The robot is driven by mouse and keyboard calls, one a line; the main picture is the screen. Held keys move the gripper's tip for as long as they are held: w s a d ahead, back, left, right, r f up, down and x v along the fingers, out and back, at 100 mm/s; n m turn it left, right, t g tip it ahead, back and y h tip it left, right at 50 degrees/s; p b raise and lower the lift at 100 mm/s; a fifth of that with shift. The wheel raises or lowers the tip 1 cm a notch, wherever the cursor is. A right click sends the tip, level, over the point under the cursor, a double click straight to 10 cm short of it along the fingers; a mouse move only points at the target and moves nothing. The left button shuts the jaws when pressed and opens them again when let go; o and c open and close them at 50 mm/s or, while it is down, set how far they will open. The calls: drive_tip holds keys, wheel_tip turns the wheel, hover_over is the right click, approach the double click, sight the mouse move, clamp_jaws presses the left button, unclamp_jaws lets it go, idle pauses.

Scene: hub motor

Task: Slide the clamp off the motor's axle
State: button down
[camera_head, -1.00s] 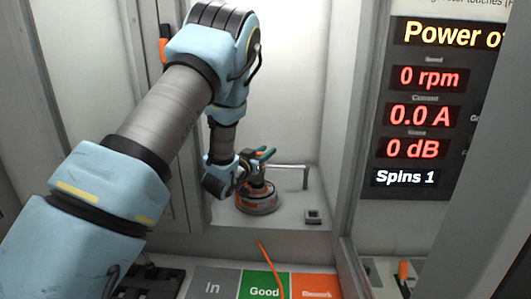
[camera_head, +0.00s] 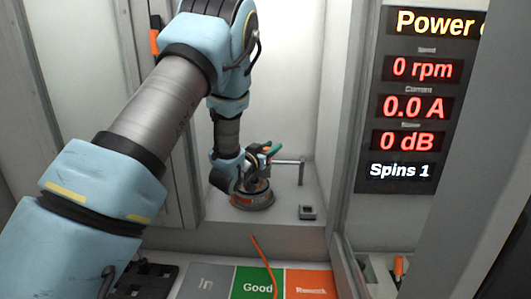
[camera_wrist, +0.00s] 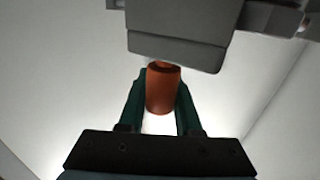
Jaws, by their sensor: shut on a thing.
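The hub motor (camera_head: 252,197), a round grey-and-orange body, sits on the pale floor of the test booth. My gripper (camera_head: 268,149) is above it, its green fingers pointing right and up. In the wrist view, my gripper (camera_wrist: 160,95) has its two green fingers pressed on both sides of an orange cylinder (camera_wrist: 162,90), which appears to be the clamp's grip. A grey block (camera_wrist: 180,40) stands just beyond the cylinder; I cannot tell whether it belongs to the clamp. The axle is hidden, so whether the clamp still surrounds it cannot be told.
A grey post with a crossbar (camera_head: 300,172) stands right of the motor, with a small dark block (camera_head: 307,211) before it. An orange cable (camera_head: 264,262) crosses the front near the Good pad (camera_head: 254,283). The display (camera_head: 422,105) reads 0 rpm.

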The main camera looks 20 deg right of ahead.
drive_tip(key=s+d+b, duration=0.3)
drive_tip(key=s+d, duration=0.1)
drive_tip(key=d, duration=0.3)
drive_tip(key=shift+r, duration=0.1)
drive_tip(key=c, duration=0.6)
unclamp_jaws()
drive_tip(key=shift+d, duration=0.1)
drive_tip(key=b+v, duration=0.4)
drive_tip(key=v, duration=0.7)
drive_tip(key=shift+b, duration=0.3)
